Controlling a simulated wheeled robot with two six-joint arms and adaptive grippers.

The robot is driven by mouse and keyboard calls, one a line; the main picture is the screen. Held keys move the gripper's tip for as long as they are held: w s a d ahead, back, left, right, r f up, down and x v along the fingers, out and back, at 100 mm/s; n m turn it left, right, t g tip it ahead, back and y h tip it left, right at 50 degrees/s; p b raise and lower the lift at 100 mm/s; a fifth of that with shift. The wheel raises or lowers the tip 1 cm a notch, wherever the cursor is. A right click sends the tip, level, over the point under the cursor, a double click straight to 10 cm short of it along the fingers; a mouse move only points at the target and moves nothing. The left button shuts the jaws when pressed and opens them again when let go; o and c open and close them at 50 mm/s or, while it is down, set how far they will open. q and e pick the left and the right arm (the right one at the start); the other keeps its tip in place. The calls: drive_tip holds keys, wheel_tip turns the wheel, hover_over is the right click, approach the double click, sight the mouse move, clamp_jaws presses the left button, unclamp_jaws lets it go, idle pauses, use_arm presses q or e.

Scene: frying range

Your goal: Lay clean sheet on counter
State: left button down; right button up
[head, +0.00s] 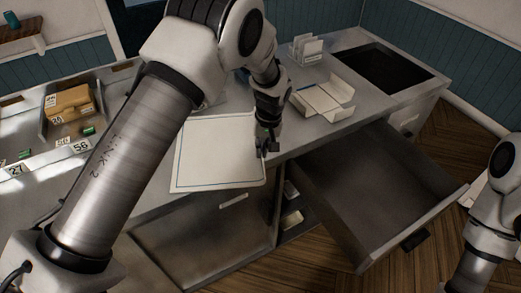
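The clean sheet (215,155), white with a thin blue line along its border, shows flat at the middle of the counter (150,185). Its near right corner reaches past the counter's front edge in the picture; I cannot tell whether it touches the top. My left gripper (266,152) points down at the sheet's right edge and appears shut on it, though the fingertips are small and dark. My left arm covers part of the counter to the left of the sheet. My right arm shows at the right edge, its gripper out of view.
An open, empty-looking drawer (375,185) juts out below the counter at the right. An open white folder or box (322,98), a card holder (306,48) and a dark inset (381,72) are behind it. Numbered bins with a cardboard box (68,103) are at the left.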

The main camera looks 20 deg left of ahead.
use_arm(q)
drive_tip(key=c, duration=1.8)
unclamp_jaws()
drive_tip(key=shift+d+f, duration=0.15)
drive_tip(key=o, duration=0.5)
drive_tip(key=shift+r, duration=0.25)
drive_tip(key=shift+w+r, duration=0.1)
drive_tip(key=shift+r, duration=0.15)
drive_tip(key=r+b, duration=0.1)
drive_tip(key=r, duration=0.2)
drive_tip(key=d+r+b, duration=0.1)
drive_tip(key=r, duration=0.3)
drive_tip(key=r+b, duration=0.1)
drive_tip(key=r, duration=0.3)
drive_tip(key=shift+w+d+r, duration=0.15)
drive_tip(key=shift+w, duration=0.15)
